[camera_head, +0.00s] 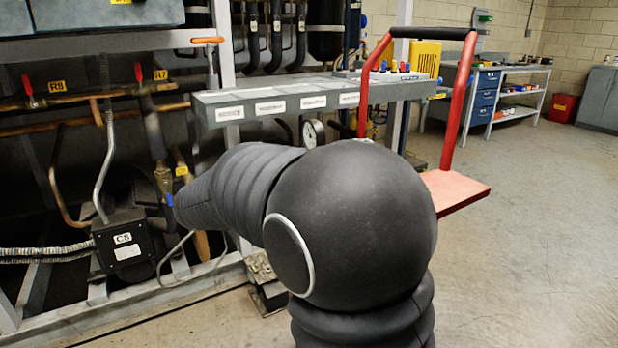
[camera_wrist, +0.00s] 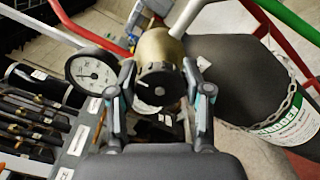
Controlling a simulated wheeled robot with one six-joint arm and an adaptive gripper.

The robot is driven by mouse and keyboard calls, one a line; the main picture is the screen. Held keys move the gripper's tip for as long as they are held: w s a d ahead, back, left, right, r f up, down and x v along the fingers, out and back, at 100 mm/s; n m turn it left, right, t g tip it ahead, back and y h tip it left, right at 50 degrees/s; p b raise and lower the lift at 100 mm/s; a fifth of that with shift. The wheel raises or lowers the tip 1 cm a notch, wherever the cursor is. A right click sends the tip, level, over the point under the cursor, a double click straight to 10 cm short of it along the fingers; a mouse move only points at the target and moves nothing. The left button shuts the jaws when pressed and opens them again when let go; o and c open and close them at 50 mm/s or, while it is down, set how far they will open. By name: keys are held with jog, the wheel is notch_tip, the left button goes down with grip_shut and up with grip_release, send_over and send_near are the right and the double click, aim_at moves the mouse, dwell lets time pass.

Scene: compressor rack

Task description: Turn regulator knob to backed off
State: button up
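The regulator knob (camera_wrist: 160,84) is black with a white mark and shows end-on at the front of the brass regulator body (camera_wrist: 157,46) in the wrist view. A white-faced gauge (camera_wrist: 92,72) sits just left of it; a white-faced gauge also shows in the head view (camera_head: 312,133). My gripper (camera_wrist: 158,74) is open, with one finger on each side of the knob. The fingertips are close to the knob's sides; I cannot tell if they touch. In the head view my arm hides the knob and my gripper.
A dark nitrogen cylinder (camera_wrist: 235,75) with a chain (camera_wrist: 285,108) stands right of the knob. Red trolley rails (camera_head: 459,100) rise nearby. A labelled grey shelf (camera_head: 300,98) and pipe rack stand left. Open floor (camera_head: 540,220) lies right.

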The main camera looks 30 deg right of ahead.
jog(key=o, duration=0.3)
jog(key=shift+a, duration=0.1)
jog(key=a, duration=1.2)
jog(key=shift+s, duration=0.2)
jog(key=shift+d, duration=0.1)
